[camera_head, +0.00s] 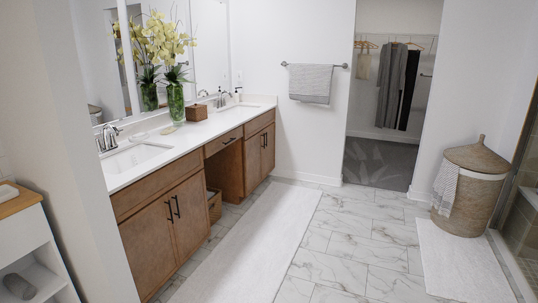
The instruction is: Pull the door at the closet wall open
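The closet (388,150) shows through an opening in the back wall, right of centre. Clothes (392,82) hang from its rail, and its floor is dark grey carpet. No door panel or handle is visible at the opening; whether a door is folded or slid out of sight cannot be told. Neither of my grippers is in view.
A long wooden vanity (190,185) runs along the left. A wicker hamper (467,190) stands at the right, beside a white mat (462,262). A white runner (250,245) lies on the marble floor (345,250), which is clear towards the closet. A white shelf unit (35,250) is at lower left.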

